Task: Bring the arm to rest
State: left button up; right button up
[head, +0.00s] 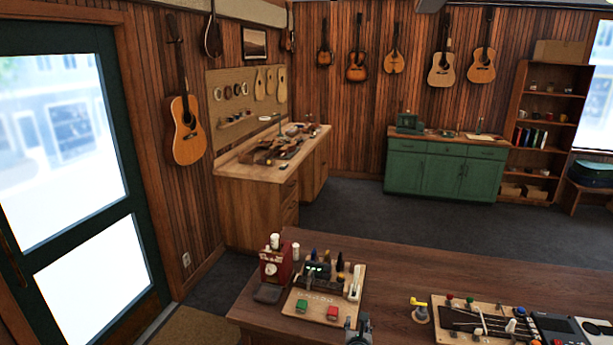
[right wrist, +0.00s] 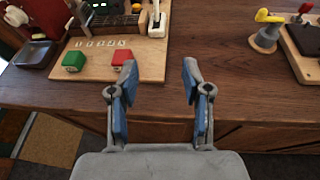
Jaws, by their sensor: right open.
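My right gripper (right wrist: 157,100) is open and empty in the right wrist view. Its two blue-padded fingers stand apart over the front edge of the dark wooden counter (right wrist: 210,70). In the head view the tip of the right gripper (head: 358,326) shows at the bottom edge, just below the wooden board (head: 318,313). The board carries a green block (head: 302,306) and a red block (head: 332,313), which lie beyond and to the left of the fingers in the wrist view. My left gripper is not in view.
A red device (head: 273,263) stands at the counter's left end. A yellow-topped knob (head: 419,310) and a board with several coloured knobs (head: 470,318) lie to the right. Bare counter lies between the boards. A workbench (head: 255,185) and green cabinet (head: 440,170) stand farther back.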

jog(key=s+d+f+m+g+y, duration=0.1)
jog(key=s+f+m+g, duration=0.2)
jog(key=s+f+m, duration=0.6)
jog(key=s+d+f+m+g, duration=0.1)
jog(key=s+f+m+g, duration=0.1)
jog(key=s+f+m, duration=0.75)
jog(key=s+d+r+m+g+y, duration=0.1)
jog(key=s+d+m+g, duration=0.15)
jog(key=s+m, duration=0.85)
jog(key=s+d+m+g, duration=0.1)
jog(key=s+m+g, duration=0.15)
jog(key=s, duration=1.55)
notch_tip(320, 180, down, 30)
jog(key=s+g+b, duration=0.2)
jog(key=s, duration=0.1)
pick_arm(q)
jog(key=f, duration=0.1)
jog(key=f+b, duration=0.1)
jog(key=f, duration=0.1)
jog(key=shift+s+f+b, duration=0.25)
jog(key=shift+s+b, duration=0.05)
pick_arm(e)
jog(key=s+d+f+g, duration=0.1)
jog(key=s+d+f, duration=0.2)
jog(key=s+f, duration=1.2)
jog(key=shift+s+f+n, duration=0.35)
jog(key=shift+s+n, duration=0.05)
jog(key=shift+s, duration=0.3)
